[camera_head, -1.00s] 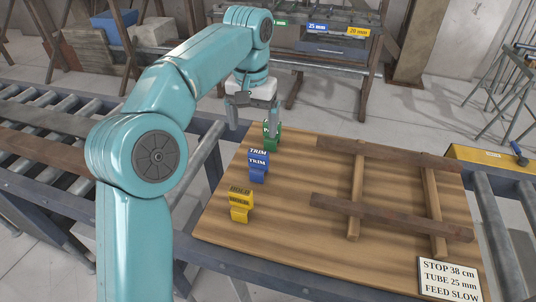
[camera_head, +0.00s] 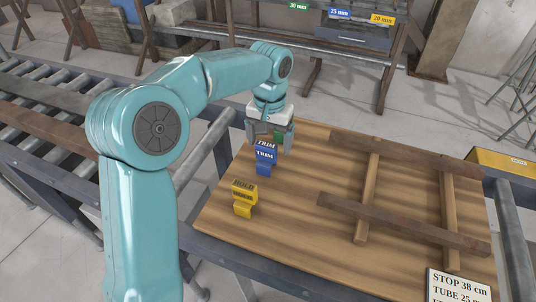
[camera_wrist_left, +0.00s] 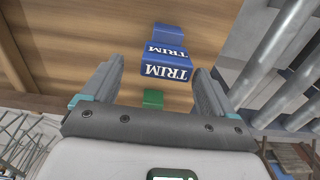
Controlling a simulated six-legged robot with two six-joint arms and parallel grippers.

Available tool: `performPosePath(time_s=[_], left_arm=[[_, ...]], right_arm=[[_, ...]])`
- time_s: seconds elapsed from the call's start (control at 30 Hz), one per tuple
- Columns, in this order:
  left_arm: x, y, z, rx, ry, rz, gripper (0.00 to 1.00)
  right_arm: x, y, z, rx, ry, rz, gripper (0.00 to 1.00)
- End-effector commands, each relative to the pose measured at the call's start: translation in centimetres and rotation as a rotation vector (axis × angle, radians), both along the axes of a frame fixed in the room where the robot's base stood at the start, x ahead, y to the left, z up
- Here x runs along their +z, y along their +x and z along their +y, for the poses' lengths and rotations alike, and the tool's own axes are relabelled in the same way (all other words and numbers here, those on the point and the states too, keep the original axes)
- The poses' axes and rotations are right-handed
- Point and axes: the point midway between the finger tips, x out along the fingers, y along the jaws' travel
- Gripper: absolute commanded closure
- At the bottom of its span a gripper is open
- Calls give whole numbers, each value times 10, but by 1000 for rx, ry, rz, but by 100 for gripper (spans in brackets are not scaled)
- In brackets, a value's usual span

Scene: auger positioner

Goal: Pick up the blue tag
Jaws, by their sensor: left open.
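The blue tag (camera_head: 265,157) stands on the wooden board, marked TRIM in white. In the left wrist view the blue tag (camera_wrist_left: 166,57) lies ahead of and between the open fingers, apart from them. My left gripper (camera_head: 271,146) is open just behind the blue tag in the head view, over the green tag (camera_head: 279,138), which it partly hides. In the left wrist view the green tag (camera_wrist_left: 153,98) shows between the fingers, near the palm. My right gripper is not in view.
A yellow tag (camera_head: 244,197) stands nearer on the board (camera_head: 300,220). A dark and light wooden frame (camera_head: 400,213) lies on the board's right. A sign (camera_head: 459,287) is at the front right corner. A roller conveyor (camera_head: 60,125) runs on the left.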

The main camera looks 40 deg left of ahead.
Motion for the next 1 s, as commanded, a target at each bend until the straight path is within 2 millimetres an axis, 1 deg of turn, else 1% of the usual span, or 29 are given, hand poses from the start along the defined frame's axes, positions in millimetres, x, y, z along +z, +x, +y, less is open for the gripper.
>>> performPosePath(time_s=[0.17, 0.27, 0.4, 0.5, 0.67, 0.7, 0.77, 0.8, 0.87, 1.0], left_arm=[[-14, -1, 1, -1, 0, 3, 13], [-30, -3, 4, 0, 0, 5, 13], [-51, -1, 3, -1, -1, 4, 13], [-56, 0, 4, 0, 0, 0, 13], [-56, 0, 4, 0, 0, -1, 13], [-56, 0, 4, 0, 0, -1, 16], [-56, 0, 4, 0, 0, 0, 36], [-56, 0, 4, 0, 0, 0, 49], [-56, 0, 4, 0, 0, 0, 68], [-56, 0, 4, -1, 0, 0, 69]], right_arm=[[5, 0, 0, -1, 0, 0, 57], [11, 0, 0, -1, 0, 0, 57], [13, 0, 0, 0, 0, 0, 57], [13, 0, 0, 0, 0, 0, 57], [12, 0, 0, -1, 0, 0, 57], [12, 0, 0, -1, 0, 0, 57], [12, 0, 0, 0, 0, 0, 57], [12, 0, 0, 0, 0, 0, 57], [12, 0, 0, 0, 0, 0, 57], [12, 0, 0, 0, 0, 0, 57]])
